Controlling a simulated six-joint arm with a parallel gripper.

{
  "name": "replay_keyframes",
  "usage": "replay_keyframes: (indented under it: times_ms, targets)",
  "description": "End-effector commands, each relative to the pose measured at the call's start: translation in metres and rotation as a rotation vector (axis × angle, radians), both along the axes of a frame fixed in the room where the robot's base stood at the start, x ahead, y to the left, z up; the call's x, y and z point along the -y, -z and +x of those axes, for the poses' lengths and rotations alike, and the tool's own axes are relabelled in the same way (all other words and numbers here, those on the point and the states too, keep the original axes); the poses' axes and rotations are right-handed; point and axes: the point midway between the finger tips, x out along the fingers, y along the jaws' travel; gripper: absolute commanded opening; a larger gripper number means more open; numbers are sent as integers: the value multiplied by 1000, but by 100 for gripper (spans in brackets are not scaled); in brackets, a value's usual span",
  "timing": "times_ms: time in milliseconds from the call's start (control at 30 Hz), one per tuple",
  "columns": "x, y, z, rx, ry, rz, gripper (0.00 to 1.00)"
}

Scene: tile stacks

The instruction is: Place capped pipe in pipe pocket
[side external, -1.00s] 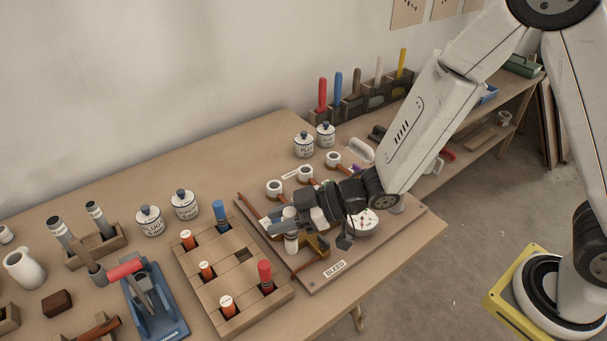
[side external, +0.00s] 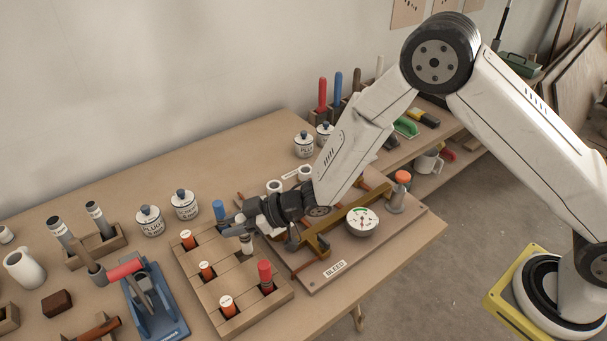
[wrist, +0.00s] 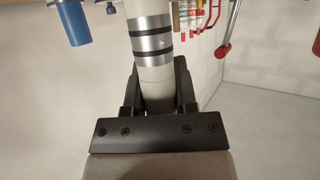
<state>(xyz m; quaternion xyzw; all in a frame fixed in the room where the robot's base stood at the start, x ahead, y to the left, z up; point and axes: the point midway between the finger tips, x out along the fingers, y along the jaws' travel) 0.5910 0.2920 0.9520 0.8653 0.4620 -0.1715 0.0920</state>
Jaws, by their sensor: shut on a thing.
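My gripper (side external: 240,228) is shut on a pale pipe with black bands (side external: 247,243), over the right side of the wooden rack (side external: 196,271). In the wrist view the pipe (wrist: 152,42) has a silver section between black rings, and my gripper's dark fingers (wrist: 152,100) close on its pale part. The pipe looks upright; I cannot tell whether its lower end is inside a pocket. The rack holds a red-topped pipe (side external: 265,274), several orange-and-white pieces (side external: 227,303) and a blue-topped pipe (side external: 218,208), which stands close behind my gripper.
A board labelled BLEED (side external: 335,269) with a gauge (side external: 362,221) and brown piping lies right of the rack. A blue holder (side external: 160,310) stands to its left. Lidded jars (side external: 184,204) stand behind.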

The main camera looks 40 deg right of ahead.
Motion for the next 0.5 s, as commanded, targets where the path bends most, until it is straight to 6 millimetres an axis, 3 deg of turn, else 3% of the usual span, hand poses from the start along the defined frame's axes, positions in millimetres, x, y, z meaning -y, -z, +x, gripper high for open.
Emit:
replay_keyframes:
  times_ms: [500]
  targets:
    - [-6, 15, 11, 0, 0, 0, 0]
